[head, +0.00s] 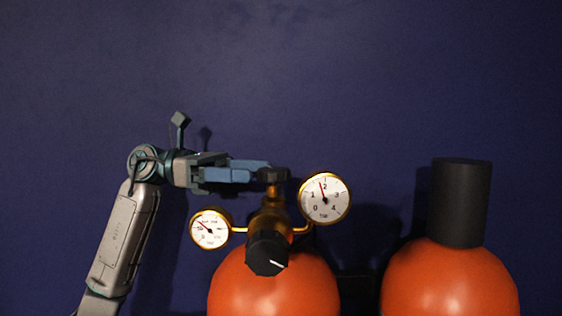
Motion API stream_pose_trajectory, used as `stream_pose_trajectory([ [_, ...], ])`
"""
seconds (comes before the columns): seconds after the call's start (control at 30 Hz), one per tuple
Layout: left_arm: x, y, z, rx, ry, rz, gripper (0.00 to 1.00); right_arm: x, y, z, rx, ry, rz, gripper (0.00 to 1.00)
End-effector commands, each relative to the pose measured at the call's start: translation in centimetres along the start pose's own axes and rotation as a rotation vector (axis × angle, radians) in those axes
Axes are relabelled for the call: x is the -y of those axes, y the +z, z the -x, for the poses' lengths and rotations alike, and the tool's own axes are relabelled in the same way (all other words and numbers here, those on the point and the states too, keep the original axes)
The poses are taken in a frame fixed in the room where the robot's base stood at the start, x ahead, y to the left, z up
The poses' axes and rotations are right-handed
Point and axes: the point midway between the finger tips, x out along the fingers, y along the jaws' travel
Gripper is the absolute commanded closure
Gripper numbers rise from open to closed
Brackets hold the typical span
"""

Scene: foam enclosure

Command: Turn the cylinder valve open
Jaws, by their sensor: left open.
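An orange gas cylinder (272,290) stands at the lower centre, with a brass valve body and regulator (268,218) on top. A dark valve handwheel (272,175) sits on the brass stem at the top. My left gripper (268,173) comes in from the left, level, with its blue fingers at the handwheel. It is open, and its fingertips reach the handwheel's near left side; I cannot tell whether they touch it. A black regulator knob (267,253) with a white mark faces me below. My right gripper is not in view.
A round gauge (325,198) sits right of the stem and a smaller gauge (211,229) sits left, below my arm. A second orange cylinder (450,285) with a black cap (459,202) stands at right. A plain dark blue wall (400,80) is behind.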

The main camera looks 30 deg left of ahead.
Motion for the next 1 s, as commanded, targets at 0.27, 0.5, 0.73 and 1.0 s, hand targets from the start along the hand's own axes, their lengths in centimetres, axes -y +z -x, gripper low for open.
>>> stream_pose_trajectory([
  [0.27, 0.1, 0.4, -4.9, 0.003, -0.004, 0.001, 0.30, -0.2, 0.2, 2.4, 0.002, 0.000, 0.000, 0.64],
  [0.5, 0.0, 0.2, -6.6, 0.002, 0.000, 0.001, 0.30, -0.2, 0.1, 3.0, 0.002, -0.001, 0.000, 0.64],
  [0.73, 0.0, 0.1, -6.8, 0.002, 0.001, 0.001, 0.30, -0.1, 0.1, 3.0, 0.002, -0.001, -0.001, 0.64],
  [1.0, 0.0, 0.1, -6.8, 0.002, 0.001, 0.001, 0.69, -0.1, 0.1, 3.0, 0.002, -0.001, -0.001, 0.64],
])
